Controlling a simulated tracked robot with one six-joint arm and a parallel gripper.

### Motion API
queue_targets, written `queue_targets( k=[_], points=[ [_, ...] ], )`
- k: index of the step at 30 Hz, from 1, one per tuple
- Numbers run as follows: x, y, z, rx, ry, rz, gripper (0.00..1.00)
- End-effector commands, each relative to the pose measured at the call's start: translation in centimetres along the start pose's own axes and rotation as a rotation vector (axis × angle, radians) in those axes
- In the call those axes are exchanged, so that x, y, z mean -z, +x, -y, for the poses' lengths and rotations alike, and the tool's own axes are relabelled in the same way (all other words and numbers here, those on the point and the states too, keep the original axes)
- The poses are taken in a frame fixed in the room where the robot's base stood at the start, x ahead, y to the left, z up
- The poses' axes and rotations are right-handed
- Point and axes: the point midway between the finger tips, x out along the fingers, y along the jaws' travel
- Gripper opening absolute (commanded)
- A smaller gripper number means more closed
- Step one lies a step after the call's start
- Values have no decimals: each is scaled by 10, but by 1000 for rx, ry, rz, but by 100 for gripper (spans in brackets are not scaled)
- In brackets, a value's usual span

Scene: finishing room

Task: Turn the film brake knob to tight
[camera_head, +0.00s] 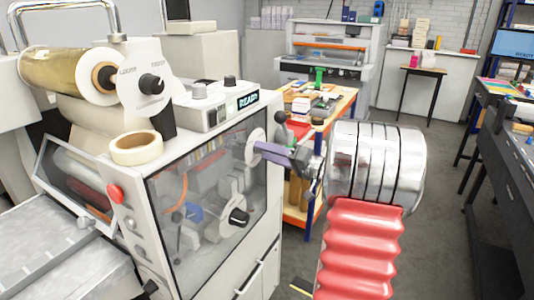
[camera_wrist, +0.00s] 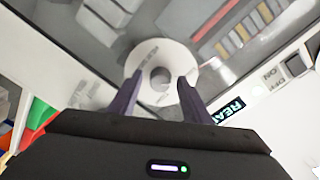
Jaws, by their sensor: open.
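A black knob (camera_head: 152,84) sits on a white round plate at the end of the gold film roll (camera_head: 62,70) in the head view. Small lettering stands on both sides above it; its setting is too small to tell. My gripper (camera_head: 258,148) is well to the right of that knob, at a white disc (camera_head: 255,159) on the machine's clear side panel. In the wrist view, the open purple fingers (camera_wrist: 160,88) stand on either side of the grey centre of a white disc (camera_wrist: 158,58) with lettering. I cannot tell whether they touch it.
A lower black knob (camera_head: 238,217) sits on another white disc on the side panel. A tape roll (camera_head: 136,148), a red button (camera_head: 115,193) and a lit display (camera_head: 248,100) are on the machine. A wooden table (camera_head: 340,103) stands behind my arm. Grey floor is free at right.

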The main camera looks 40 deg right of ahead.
Motion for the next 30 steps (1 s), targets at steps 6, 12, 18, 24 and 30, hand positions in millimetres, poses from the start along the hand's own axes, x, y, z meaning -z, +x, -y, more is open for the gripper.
queue_targets(
  k=[6,12,18,24,30],
  points=[
    [0,2,0,0,0,0,44],
    [0,2,0,0,0,0,35],
    [0,2,0,1,0,1,21],
    [0,2,0,0,0,1,7],
    [-1,2,0,-1,4,1,3]
  ],
)
